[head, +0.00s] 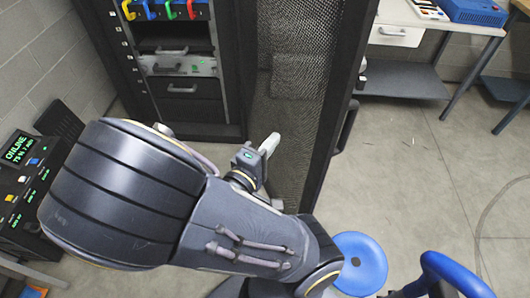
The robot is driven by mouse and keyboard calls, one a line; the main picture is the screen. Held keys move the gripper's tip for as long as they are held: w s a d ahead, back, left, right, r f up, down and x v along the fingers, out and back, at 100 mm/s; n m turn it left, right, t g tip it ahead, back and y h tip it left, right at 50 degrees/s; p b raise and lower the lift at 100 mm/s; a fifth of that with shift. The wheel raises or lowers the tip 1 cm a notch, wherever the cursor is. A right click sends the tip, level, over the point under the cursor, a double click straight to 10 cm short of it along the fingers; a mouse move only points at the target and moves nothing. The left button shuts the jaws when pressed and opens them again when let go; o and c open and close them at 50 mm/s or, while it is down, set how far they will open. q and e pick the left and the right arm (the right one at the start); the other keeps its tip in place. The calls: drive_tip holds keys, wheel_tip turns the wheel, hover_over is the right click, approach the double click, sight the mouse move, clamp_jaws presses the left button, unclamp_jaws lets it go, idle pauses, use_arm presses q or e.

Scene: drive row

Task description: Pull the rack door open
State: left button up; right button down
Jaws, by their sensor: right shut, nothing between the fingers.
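The rack door (295,85) is a dark frame with a mesh panel. It stands swung out from the rack (186,115), whose front is exposed on the left with drawers and coloured cables. The door's dark handle (347,126) is on its right-hand side, near the outer edge. My right gripper (270,142) is shut and empty. In the picture it lies left of the handle, over the lower mesh on the door's inner side; I cannot tell whether it touches the mesh. My right arm hides the door's lower part and floor. My left gripper is not in view.
A workbench (405,37) with a drawer and a blue case (474,11) stands at the back right. A console with a lit display (20,148) is at the left by the block wall. The floor (425,165) right of the door is mostly clear.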

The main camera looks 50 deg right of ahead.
drive_tip(key=s+a, duration=0.1)
drive_tip(key=a, duration=0.5)
drive_tip(key=n+g+y+b, duration=0.2)
drive_tip(key=n+g+b, duration=0.3)
drive_tip(key=n+g, duration=0.6)
approach(328, 144)
drive_tip(key=x, duration=0.7)
drive_tip(key=shift+d+f, duration=0.1)
drive_tip(key=shift+f, duration=0.05)
